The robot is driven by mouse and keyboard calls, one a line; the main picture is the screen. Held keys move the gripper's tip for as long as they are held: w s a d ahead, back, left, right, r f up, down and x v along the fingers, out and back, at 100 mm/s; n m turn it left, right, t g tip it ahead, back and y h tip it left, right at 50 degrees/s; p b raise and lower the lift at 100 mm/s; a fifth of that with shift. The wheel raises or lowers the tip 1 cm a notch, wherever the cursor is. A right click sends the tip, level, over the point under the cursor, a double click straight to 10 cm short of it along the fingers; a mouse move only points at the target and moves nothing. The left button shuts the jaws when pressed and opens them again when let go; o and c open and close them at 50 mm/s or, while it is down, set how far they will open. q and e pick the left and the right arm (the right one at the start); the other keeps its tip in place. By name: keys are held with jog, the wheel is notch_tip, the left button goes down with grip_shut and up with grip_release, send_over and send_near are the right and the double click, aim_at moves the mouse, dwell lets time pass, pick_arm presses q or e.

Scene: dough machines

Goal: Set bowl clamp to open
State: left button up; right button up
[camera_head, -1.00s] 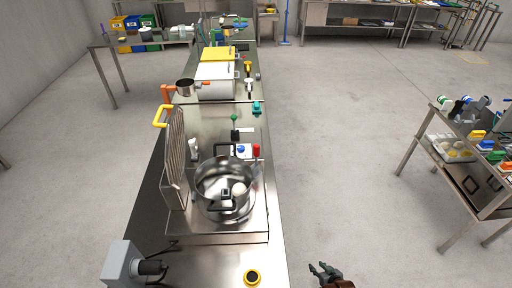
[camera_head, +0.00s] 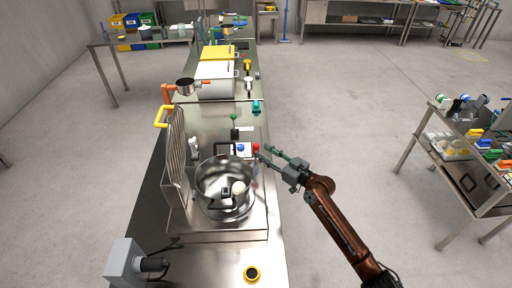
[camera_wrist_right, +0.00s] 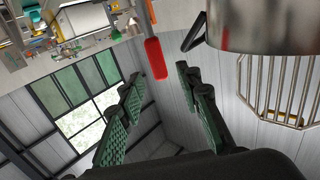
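The steel mixing bowl (camera_head: 209,181) with black handles sits on the machine at the counter's middle. A red-ended handle (camera_head: 256,148) stands at its right back side; I take it for the bowl clamp's lever, but cannot read its setting. My right gripper (camera_head: 268,153) is open, its green-padded fingertips close to the red handle. In the right wrist view, the red handle (camera_wrist_right: 156,58) shows ahead, between the two spread fingers (camera_wrist_right: 157,84). I cannot tell whether they touch it. The bowl (camera_wrist_right: 270,25) is at upper right there. My left gripper is not in view.
A wire guard (camera_head: 175,160) stands upright left of the bowl. A blue-and-white control (camera_head: 241,149) is beside the red handle. A grey box (camera_head: 125,264) and a yellow-ringed button (camera_head: 252,273) are at the front.

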aim_at(258, 148)
jog(key=x, duration=0.4)
jog(key=shift+w+a, duration=0.45)
jog(key=shift+w, duration=0.05)
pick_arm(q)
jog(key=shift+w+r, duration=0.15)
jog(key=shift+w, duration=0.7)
pick_arm(e)
jog(key=shift+c, duration=0.5)
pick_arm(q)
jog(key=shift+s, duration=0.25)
pick_arm(e)
grip_shut()
